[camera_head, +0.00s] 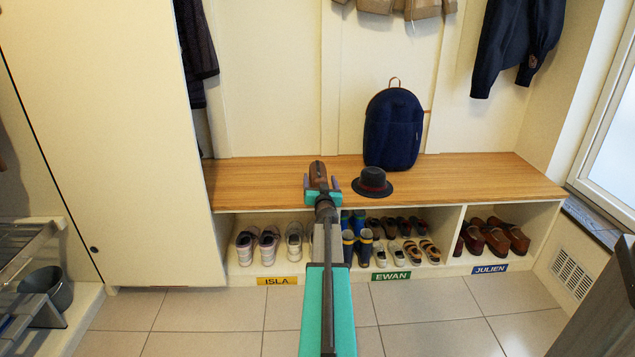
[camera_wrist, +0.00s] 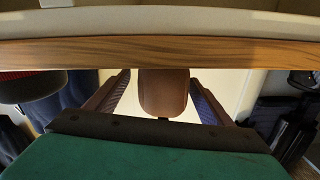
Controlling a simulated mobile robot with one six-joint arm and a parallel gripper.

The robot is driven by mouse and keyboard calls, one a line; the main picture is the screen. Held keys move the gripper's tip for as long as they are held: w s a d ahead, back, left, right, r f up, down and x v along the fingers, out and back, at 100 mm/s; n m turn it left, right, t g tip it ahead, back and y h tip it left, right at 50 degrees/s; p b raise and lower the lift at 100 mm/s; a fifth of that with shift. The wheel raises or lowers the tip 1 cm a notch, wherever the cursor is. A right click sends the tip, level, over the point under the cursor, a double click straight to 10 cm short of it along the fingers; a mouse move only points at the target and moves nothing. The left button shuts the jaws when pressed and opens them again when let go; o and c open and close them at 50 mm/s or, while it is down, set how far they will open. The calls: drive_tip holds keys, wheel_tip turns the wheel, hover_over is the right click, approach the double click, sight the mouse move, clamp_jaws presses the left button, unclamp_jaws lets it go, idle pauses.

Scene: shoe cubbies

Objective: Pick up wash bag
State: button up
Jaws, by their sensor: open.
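The wash bag (camera_head: 317,174) appears as a small brown rounded item at the front middle of the wooden bench top (camera_head: 455,178). In the wrist view the brown wash bag (camera_wrist: 163,92) shows between the two fingers, with visible gaps on both sides. My gripper (camera_head: 321,183) is open, reaching from the front over the bench edge. Its fingers also show in the wrist view (camera_wrist: 160,78), one on each side of the bag. The lower part of the bag is hidden behind my gripper in the head view.
A dark hat (camera_head: 372,183) with a red band sits close to the right of my gripper. A navy backpack (camera_head: 393,130) stands behind it against the wall. Shoe cubbies lie under the bench. The bench's left and right ends are clear. A tall cabinet (camera_head: 110,130) stands left.

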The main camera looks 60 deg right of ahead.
sight(319, 170)
drive_tip(key=shift+x, duration=1.15)
drive_tip(key=shift+c, duration=0.3)
drive_tip(key=c, duration=1.2)
drive_tip(key=shift+o, duration=0.2)
drive_tip(key=shift+r, duration=0.15)
wheel_tip(319, 170, up, 4)
drive_tip(key=p, duration=0.2)
drive_tip(key=shift+f+p, duration=0.25)
drive_tip(key=shift+p, duration=0.1)
drive_tip(key=r+p+v, duration=0.1)
drive_tip(key=p+v, duration=0.3)
drive_tip(key=v, duration=1.2)
drive_tip(key=shift+s+d+p, duration=0.2)
drive_tip(key=shift+s+p, duration=0.15)
drive_tip(key=shift+p, duration=0.05)
